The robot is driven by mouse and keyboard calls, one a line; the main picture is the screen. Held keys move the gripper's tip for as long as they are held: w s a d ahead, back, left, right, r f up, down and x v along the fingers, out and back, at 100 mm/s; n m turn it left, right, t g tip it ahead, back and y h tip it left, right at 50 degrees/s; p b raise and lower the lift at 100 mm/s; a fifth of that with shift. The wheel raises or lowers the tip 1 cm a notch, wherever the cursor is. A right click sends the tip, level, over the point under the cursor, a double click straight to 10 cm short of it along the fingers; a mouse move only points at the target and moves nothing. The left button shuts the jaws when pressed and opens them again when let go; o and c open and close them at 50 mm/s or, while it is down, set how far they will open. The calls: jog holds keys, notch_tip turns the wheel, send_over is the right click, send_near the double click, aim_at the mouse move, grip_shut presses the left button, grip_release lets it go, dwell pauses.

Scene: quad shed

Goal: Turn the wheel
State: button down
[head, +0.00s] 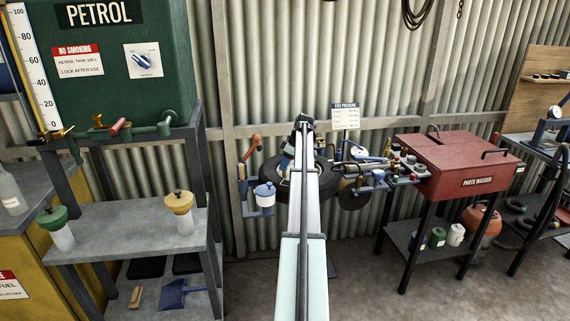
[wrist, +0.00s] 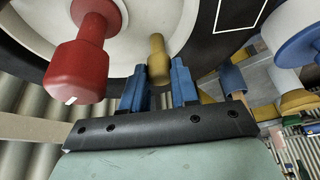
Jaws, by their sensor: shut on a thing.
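The wheel (head: 328,182) has a black tyre and is mounted near the corrugated wall, partly hidden behind my arm in the head view. In the wrist view its pale disc (wrist: 130,45) and black tyre fill the upper part. A red knob (wrist: 82,68) stands out from the disc at left. A brass-coloured peg (wrist: 157,52) stands out nearer the middle. My gripper (wrist: 158,80) has its blue fingers on either side of this peg and is shut on it. The fingertips are hidden behind my arm in the head view.
A blue-and-white pot (head: 265,196) hangs left of the wheel. Blue fittings (head: 378,182) crowd its right side, towards the red parts washer (head: 458,165). A grey shelf unit (head: 130,218) stands at left under the green petrol tank (head: 130,85).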

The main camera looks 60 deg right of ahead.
jog(key=shift+s+a+n+g+y, duration=0.2)
jog(key=shift+s+n, duration=0.3)
jog(key=shift+n, duration=0.35)
jog(key=shift+s+a+n+g+y, duration=0.1)
jog(key=shift+s+n+y, duration=0.3)
jog(key=shift+n, duration=0.45)
jog(key=shift+s+n+g+y, duration=0.4)
jog(key=shift+s+n, duration=0.65)
jog(key=shift+n, duration=0.65)
jog(key=shift+s+d+n+g+y, duration=0.25)
jog(key=shift+s+n, duration=0.25)
jog(key=shift+n, duration=0.3)
jog(key=shift+s+d+n+g+y, duration=0.15)
jog(key=shift+s+n+g, duration=0.25)
jog(key=shift+n, duration=0.4)
jog(key=shift+s+d+n+g, duration=0.25)
jog(key=shift+s+n, duration=0.15)
jog(key=shift+n, duration=0.4)
jog(key=shift+s+d+n+g, duration=0.15)
jog(key=shift+s+n, duration=0.25)
jog(key=shift+n, duration=0.4)
jog(key=shift+s+n, duration=0.15)
jog(key=shift+n, duration=0.15)
jog(key=c, duration=0.9)
grip_release()
jog(key=shift+o, duration=0.2)
jog(key=shift+a, duration=0.1)
